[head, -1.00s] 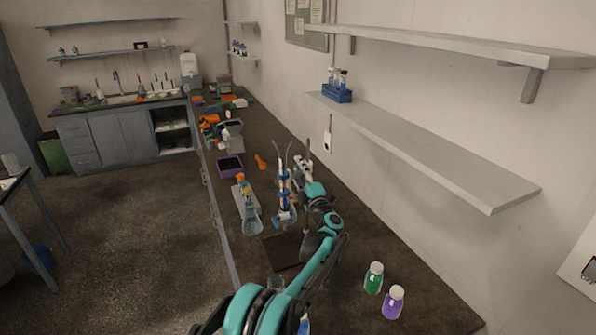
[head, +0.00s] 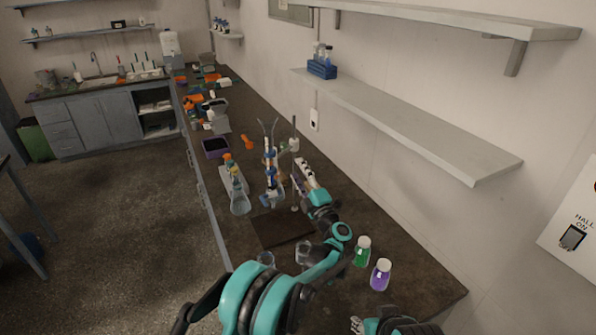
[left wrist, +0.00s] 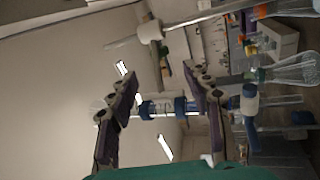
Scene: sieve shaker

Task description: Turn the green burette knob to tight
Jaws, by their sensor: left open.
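A tall glass apparatus with blue fittings (head: 270,172) stands on the dark bench. A thin upright rod with a white clamp (head: 294,145) is just right of it. I cannot make out the green burette knob clearly. My left gripper (head: 302,173) is open, to the right of the blue fittings. In the left wrist view its two fingers (left wrist: 162,98) are spread, and blue-ringed glassware (left wrist: 158,109) shows in line with the gap between them. I cannot tell how far beyond the fingertips it is. Part of my right arm shows at the bottom edge; its gripper is unclear.
A flask (head: 240,204) stands left of the apparatus. A dark board (head: 280,230) lies in front. A green jar (head: 362,252) and a purple jar (head: 381,275) stand near my left arm. A wall shelf (head: 410,125) overhangs the bench's right side.

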